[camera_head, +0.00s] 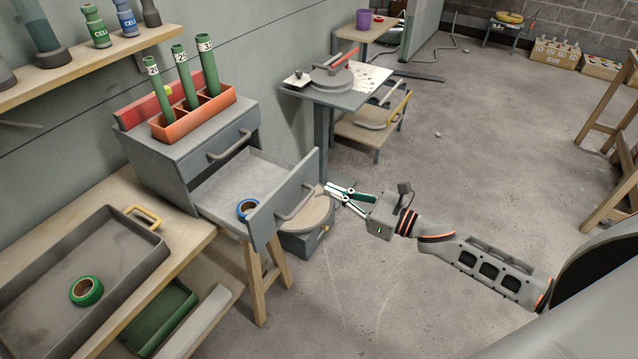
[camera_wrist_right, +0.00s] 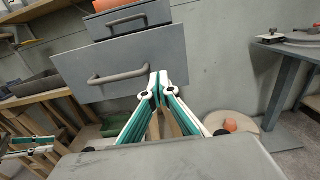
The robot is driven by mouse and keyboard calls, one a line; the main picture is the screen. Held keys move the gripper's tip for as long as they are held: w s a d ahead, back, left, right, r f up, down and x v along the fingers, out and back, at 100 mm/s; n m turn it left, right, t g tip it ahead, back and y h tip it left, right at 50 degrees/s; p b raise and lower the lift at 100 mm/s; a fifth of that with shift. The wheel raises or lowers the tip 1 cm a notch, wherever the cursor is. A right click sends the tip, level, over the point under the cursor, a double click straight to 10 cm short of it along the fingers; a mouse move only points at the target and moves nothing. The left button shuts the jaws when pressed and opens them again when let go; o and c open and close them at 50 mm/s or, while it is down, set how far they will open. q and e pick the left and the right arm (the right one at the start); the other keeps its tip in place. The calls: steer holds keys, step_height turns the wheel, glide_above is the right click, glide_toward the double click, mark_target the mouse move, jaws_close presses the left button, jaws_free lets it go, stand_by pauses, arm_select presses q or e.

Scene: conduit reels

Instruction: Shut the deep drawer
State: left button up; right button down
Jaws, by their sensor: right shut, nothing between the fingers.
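The deep drawer (camera_head: 287,199) is the lower drawer of a grey cabinet (camera_head: 187,157) and stands well open. A blue tape roll (camera_head: 247,208) lies inside it. Its front panel (camera_wrist_right: 118,62) with a bar handle (camera_wrist_right: 119,76) faces me in the right wrist view. My right gripper (camera_head: 330,190) is shut and empty. It is just in front of the drawer front, near the handle's right side; whether it touches the panel I cannot tell.
An orange holder (camera_head: 196,112) with green tubes stands on the cabinet. The upper drawer (camera_head: 224,143) is shut. A grey tray (camera_head: 77,262) with a green tape roll (camera_head: 86,291) lies on the bench at left. A small table (camera_head: 333,95) stands behind.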

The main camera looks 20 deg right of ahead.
mark_target(308, 181)
steer(key=shift+p+x, duration=0.35)
steer(key=shift+x, duration=1.95)
steer(key=shift+w+a, duration=0.35)
steer(key=shift+w, duration=0.1)
steer(key=b+x, duration=0.4)
steer(key=x, duration=0.8)
steer(key=shift+w+a+f, duration=0.1)
steer(key=shift+a+f, duration=0.05)
steer(key=b+x, duration=0.1)
steer(key=x, duration=0.3)
steer(key=shift+b, duration=0.3)
steer(key=shift+w+a, duration=0.35)
steer(key=shift+w, duration=0.1)
steer(key=shift+r, duration=0.25)
steer(key=shift+w+r, duration=0.1)
steer(key=shift+r, duration=0.05)
